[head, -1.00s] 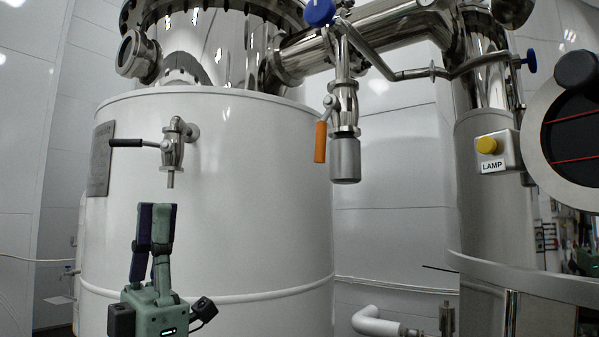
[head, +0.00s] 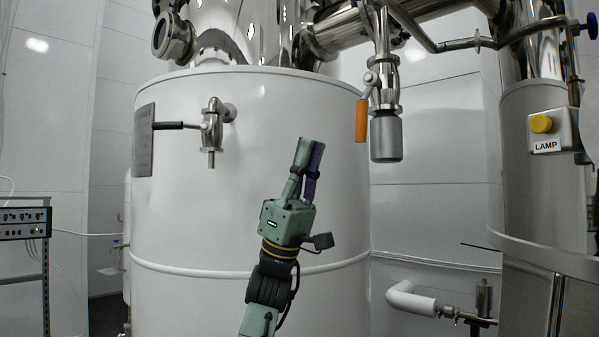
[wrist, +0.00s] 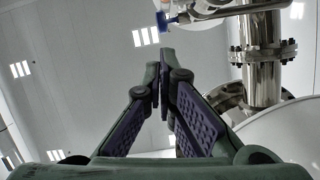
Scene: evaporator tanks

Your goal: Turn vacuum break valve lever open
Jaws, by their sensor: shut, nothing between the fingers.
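A valve with an orange lever (head: 362,120) hangs from the pipework at the upper right of the white tank. The lever points straight down beside a grey cylindrical end piece (head: 386,138). A second valve (head: 211,130) sits on the tank front with a black lever (head: 176,125) pointing left, level. No label shows which one is the vacuum break valve. My gripper (head: 309,143) points up in front of the tank, left of and slightly below the orange lever, apart from it in the picture. Its fingers are together and empty, as the wrist view (wrist: 161,72) also shows.
The white tank (head: 250,200) fills the middle. A yellow lamp button (head: 541,123) is at the right, near a steel-ringed vessel. Steel pipes run overhead. A blue knob (wrist: 168,20) shows beyond the fingertips in the wrist view.

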